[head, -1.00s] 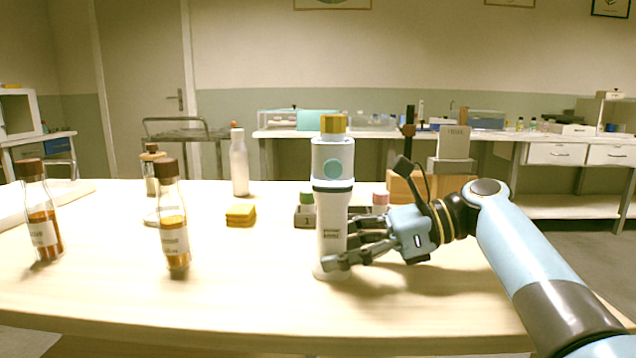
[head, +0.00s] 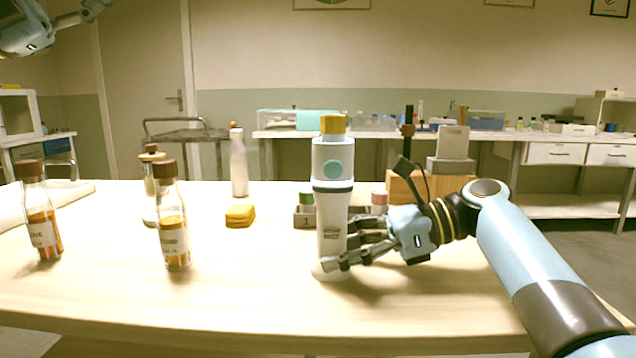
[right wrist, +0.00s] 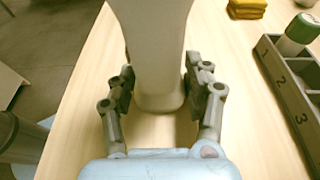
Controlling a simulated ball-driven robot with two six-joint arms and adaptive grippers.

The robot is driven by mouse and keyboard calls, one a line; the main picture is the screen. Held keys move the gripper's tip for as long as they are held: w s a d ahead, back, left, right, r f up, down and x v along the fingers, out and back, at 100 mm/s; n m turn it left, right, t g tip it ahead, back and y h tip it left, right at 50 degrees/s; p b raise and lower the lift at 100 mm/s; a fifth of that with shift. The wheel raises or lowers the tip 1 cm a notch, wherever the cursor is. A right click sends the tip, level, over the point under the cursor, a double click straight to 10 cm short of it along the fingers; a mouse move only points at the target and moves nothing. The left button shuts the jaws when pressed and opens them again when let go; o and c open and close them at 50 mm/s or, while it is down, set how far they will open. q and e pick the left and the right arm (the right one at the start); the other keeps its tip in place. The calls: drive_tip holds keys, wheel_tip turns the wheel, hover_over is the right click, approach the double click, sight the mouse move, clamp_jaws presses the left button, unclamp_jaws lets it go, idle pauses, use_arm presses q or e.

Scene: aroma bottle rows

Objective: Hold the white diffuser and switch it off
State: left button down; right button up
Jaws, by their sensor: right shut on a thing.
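The white diffuser (head: 331,215) stands upright on the table near its front middle. It has a yellow cap, a round teal button (head: 332,169) on its upper front and a blue band around it. My right gripper (head: 343,258) is shut on its lower body from the right. In the right wrist view the two fingers (right wrist: 158,90) sit on either side of the white body (right wrist: 152,45).
Two bottles with orange contents (head: 173,225) (head: 43,220) stand at the left. A wooden block (head: 400,189) is behind my right gripper. The front left middle is clear.

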sight(333, 169)
use_arm(q)
drive_tip(key=s+d+f+m+g, duration=0.1)
drive_tip(key=s+d+f, duration=0.3)
drive_tip(key=f, duration=0.4)
drive_tip(key=s+d+f+m+g+y, duration=0.1)
drive_tip(key=s+d+f+m+g, duration=0.1)
drive_tip(key=d+f, duration=0.5)
drive_tip(key=s+d+f+m+g+y, duration=0.1)
drive_tip(key=s+d+f+g, duration=0.2)
drive_tip(key=f, duration=0.6)
drive_tip(key=s+d, duration=0.2)
drive_tip(key=shift+s+d+g, duration=0.35)
drive_tip(key=shift+d+g, duration=0.05)
drive_tip(key=w+d, duration=0.6)
drive_tip(key=d, duration=0.3)
drive_tip(key=shift+w+d+r, duration=0.25)
drive_tip(key=shift+w+d, duration=0.05)
drive_tip(key=shift+w, duration=0.05)
